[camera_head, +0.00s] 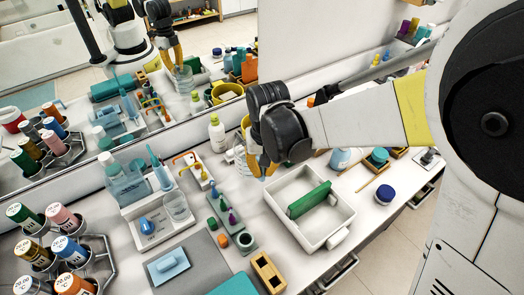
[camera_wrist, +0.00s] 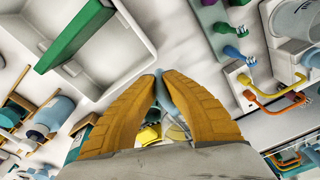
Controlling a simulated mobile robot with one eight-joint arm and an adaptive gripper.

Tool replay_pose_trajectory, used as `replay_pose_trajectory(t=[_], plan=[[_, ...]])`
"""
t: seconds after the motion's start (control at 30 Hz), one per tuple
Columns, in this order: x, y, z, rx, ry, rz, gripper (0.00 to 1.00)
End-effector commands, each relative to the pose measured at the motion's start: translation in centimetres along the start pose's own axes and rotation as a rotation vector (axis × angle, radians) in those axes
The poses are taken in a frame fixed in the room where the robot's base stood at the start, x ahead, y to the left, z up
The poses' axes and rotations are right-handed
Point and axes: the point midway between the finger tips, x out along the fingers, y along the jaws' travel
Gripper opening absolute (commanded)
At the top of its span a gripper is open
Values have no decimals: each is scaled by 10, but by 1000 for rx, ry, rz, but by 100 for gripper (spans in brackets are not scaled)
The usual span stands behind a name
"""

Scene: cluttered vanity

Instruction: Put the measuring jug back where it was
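A clear measuring jug (camera_head: 241,157) shows beside the yellow fingers of my gripper (camera_head: 262,168), at the back of the counter by the mirror. Part of it is hidden behind the gripper. In the wrist view the fingers are almost together, with a thin bluish, see-through part between them, and the clear jug (camera_wrist: 176,131) shows in the gap. My gripper appears shut on the jug's edge or handle; which of the two I cannot tell. Whether its base touches the counter is unclear.
A white basin (camera_head: 335,215) with a green board lies to the right. A white tray (camera_head: 150,240) with a clear cup (camera_head: 176,206) is at left. A white-green bottle (camera_head: 217,135) stands close behind.

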Motion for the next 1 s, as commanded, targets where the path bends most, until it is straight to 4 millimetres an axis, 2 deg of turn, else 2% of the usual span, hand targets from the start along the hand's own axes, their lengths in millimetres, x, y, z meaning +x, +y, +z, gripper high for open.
replay_pose_trajectory(t=[0.17, 0.4, 0.77, 0.8, 0.83, 0.87, 1.0], plan=[[10, -6, -3, 0, 0, 0, 0], [44, -5, 0, 0, 0, 0, 0], [48, -4, 0, 0, 0, 0, 0], [48, -4, 0, 0, 0, 0, 14], [47, -4, 0, 0, 0, 0, 23], [47, -4, 0, 0, 0, 0, 27], [47, -4, 0, 0, 0, 0, 27]])
